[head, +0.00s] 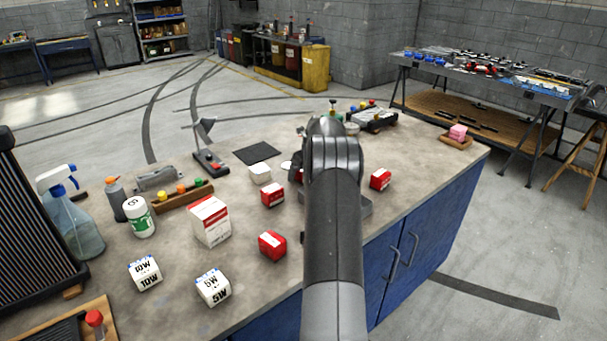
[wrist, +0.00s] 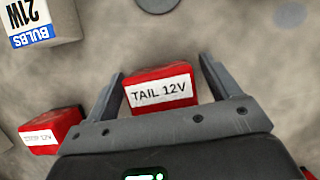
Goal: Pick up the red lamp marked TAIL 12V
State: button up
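The red lamp (wrist: 161,88) with a white label reading TAIL 12V lies on the grey worktop in the wrist view. My gripper (wrist: 162,66) is open, with one finger on each side of the lamp. The fingers look spread about as wide as the lamp, with a slim gap at the left; I cannot tell whether the right finger touches. The lamp's near side is hidden by the gripper body. In the head view my arm covers the gripper, and I cannot make out which red block there is the TAIL lamp.
Another red block (wrist: 52,131) with an unreadable label lies left of my gripper, and a BULBS 21W box (wrist: 42,20) is at upper left. In the head view, red blocks (head: 272,245) (head: 380,179), a red-and-white carton (head: 210,221) and 5W and 10W boxes (head: 213,287) (head: 145,273) stand around.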

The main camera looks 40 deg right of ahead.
jog(key=c, duration=1)
jog(key=shift+c, duration=0.2)
jog(key=shift+r, duration=0.15)
